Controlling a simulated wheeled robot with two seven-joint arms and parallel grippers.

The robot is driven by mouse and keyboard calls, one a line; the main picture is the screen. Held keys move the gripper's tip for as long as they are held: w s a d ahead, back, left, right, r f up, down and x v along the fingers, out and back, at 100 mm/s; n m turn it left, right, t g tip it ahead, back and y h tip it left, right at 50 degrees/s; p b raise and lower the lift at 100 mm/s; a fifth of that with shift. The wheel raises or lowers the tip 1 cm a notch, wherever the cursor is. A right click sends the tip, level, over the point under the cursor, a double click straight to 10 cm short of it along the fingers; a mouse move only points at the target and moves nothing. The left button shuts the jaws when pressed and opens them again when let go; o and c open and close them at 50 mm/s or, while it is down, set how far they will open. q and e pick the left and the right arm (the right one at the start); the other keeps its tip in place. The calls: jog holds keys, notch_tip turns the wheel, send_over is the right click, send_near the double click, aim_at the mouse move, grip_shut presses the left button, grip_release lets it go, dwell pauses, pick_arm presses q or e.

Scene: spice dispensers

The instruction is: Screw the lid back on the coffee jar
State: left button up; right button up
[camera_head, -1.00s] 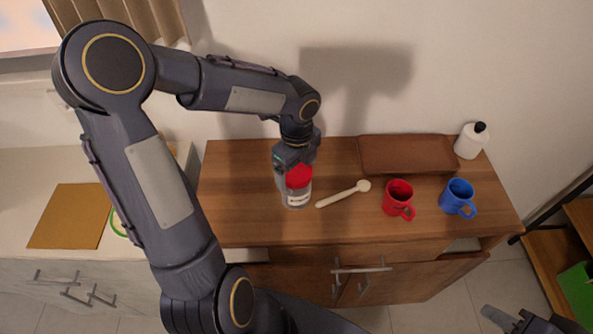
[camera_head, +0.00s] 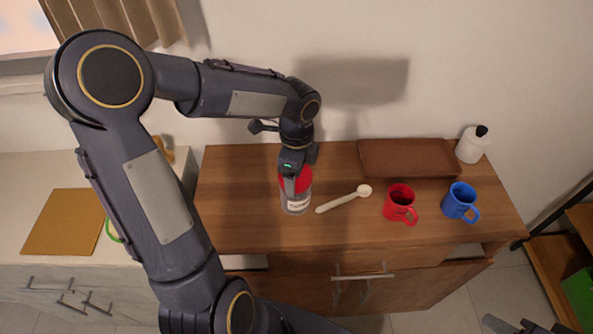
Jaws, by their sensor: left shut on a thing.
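The coffee jar (camera_head: 296,209), clear with a pale label, stands upright on the wooden cabinet top. Its red lid (camera_head: 305,179) sits at the top of the jar, partly hidden by my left gripper. My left gripper (camera_head: 293,182) points down from above and is shut on the red lid, with one finger across its front. I cannot tell how tightly the lid sits on the jar. My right gripper (camera_head: 512,325) shows only partly at the bottom right edge, away from the jar; its jaw opening is unclear.
A cream scoop (camera_head: 342,199) lies right of the jar. A red mug (camera_head: 399,205) and a blue mug (camera_head: 459,201) stand farther right. A brown tray (camera_head: 408,160) lies behind them, with a white bottle (camera_head: 472,146) at the back right corner. The cabinet top (camera_head: 240,225) is clear left of the jar.

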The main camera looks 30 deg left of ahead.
pick_arm(q)
jog(key=shift+r+m+p, duration=0.1)
jog(key=shift+m+p, duration=0.65)
jog(key=shift+m, duration=0.25)
jog(key=shift+m+p, duration=0.5)
jog(key=shift+m, duration=0.6)
jog(key=shift+m+p, duration=0.55)
jog(key=shift+m, duration=0.15)
jog(key=o, duration=1.3)
jog(key=shift+c, duration=0.2)
